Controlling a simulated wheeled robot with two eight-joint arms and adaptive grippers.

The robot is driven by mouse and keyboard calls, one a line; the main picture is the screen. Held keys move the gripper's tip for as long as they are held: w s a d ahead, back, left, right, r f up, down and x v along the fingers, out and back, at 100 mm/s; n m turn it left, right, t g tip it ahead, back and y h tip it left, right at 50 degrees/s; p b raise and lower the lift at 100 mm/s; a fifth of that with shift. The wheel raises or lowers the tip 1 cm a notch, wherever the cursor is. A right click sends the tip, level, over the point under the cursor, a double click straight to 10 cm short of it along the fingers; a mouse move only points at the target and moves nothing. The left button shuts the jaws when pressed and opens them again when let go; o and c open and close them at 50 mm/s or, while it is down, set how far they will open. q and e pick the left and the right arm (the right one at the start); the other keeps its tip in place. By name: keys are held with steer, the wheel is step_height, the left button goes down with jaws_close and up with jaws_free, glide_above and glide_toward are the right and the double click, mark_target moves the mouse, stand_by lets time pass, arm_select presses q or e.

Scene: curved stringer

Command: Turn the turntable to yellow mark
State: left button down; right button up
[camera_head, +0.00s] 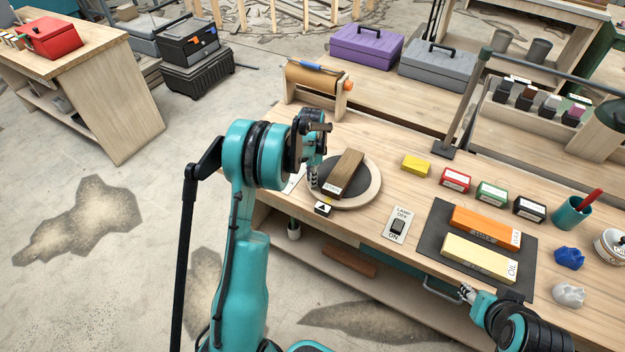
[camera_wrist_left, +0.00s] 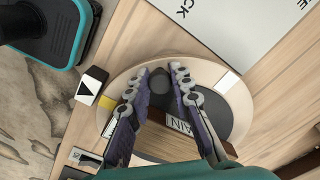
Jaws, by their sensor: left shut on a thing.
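The turntable (camera_head: 374,190) is a round pale wooden disc with a dark grey top, near the table's left end. A brown block (camera_head: 349,169) with a white label lies across it. In the left wrist view, the turntable rim (camera_wrist_left: 240,104) carries a yellow mark (camera_wrist_left: 107,102) and a white mark (camera_wrist_left: 228,80). The yellow mark is close beside a black-triangle pointer block (camera_wrist_left: 92,86), also in the head view (camera_head: 323,208). My left gripper (camera_head: 313,182) is over the turntable's left side, its fingers (camera_wrist_left: 161,72) shut on a dark round knob (camera_wrist_left: 160,88). My right gripper (camera_head: 467,292) is at the table's front edge.
A lamp switch plate (camera_head: 397,226) is right of the turntable. A dark mat (camera_head: 437,223) with orange and cream blocks lies further right. A yellow block (camera_head: 416,166) and several small labelled boxes stand behind. A paper roll holder (camera_head: 318,83) stands at the back left.

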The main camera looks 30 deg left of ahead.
arm_select(q)
steer(key=shift+w+a, duration=0.1)
steer(key=shift+w, duration=0.05)
stand_by(0.4)
steer(key=c, duration=1.3)
jaws_free()
steer(key=shift+c, duration=0.2)
steer(key=shift+r, duration=0.1)
step_height(320, 180, up, 12)
